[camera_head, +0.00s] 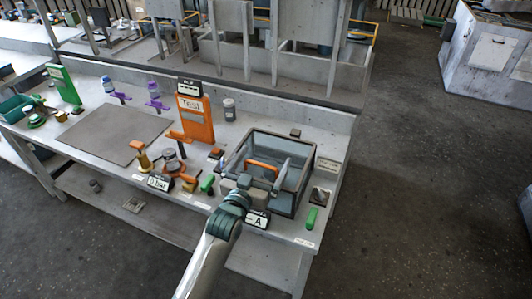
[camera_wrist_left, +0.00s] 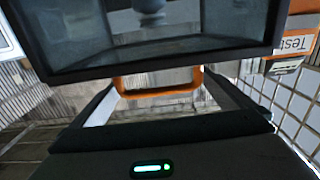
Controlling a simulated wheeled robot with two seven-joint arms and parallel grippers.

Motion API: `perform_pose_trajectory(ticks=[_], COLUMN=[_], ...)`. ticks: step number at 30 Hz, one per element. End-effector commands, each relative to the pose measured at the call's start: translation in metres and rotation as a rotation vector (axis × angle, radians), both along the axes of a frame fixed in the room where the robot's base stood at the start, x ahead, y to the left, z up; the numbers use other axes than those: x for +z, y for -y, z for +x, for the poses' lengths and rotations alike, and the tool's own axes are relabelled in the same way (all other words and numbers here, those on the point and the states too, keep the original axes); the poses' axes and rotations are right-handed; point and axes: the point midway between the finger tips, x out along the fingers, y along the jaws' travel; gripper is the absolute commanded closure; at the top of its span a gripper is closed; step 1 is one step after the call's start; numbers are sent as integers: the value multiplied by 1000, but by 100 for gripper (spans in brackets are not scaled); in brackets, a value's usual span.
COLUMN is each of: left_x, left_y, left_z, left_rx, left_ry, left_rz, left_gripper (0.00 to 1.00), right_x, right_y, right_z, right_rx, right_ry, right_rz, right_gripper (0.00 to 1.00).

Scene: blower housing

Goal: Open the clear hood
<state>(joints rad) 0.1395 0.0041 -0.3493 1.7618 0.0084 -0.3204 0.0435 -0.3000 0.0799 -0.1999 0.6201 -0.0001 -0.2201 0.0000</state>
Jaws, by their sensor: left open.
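The clear hood (camera_head: 291,170) is a dark-framed transparent cover on the box at the right end of the bench. Its orange handle (camera_head: 262,165) faces my arm. My left gripper (camera_head: 254,179) is in front of the hood, close to the handle. In the left wrist view the handle (camera_wrist_left: 158,91) lies between the spread fingertips of the gripper (camera_wrist_left: 160,88), with the hood's dark frame (camera_wrist_left: 160,64) just beyond. The jaws are open, and I see no grip on the handle. Whether a finger touches it I cannot tell. My right gripper is not in view.
An orange "Test" panel (camera_head: 195,118) stands behind and left of the hood. Several small fixtures, including an orange clamp (camera_head: 142,157), stand to its left. An "A" sign (camera_head: 257,220) and a green part (camera_head: 311,218) sit at the front edge. A grey mat (camera_head: 115,133) is clear.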

Motion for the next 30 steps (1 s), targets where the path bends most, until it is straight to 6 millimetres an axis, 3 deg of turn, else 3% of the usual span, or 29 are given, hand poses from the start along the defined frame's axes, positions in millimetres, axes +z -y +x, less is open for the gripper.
perform_pose_trajectory(ticks=[6,17,19,24,30], left_x=[0,0,0,0,1], left_y=[7,8,8,8,8], left_z=[18,21,21,21,22], left_rx=[0,0,0,0,0], left_ry=[0,0,0,0,-3], left_rz=[0,0,0,0,1], left_gripper=[0,0,10,50,53], right_x=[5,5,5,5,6], right_y=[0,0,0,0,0], right_z=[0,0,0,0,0], right_rx=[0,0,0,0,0], right_ry=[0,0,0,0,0], right_rz=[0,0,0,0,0], right_gripper=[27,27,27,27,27])
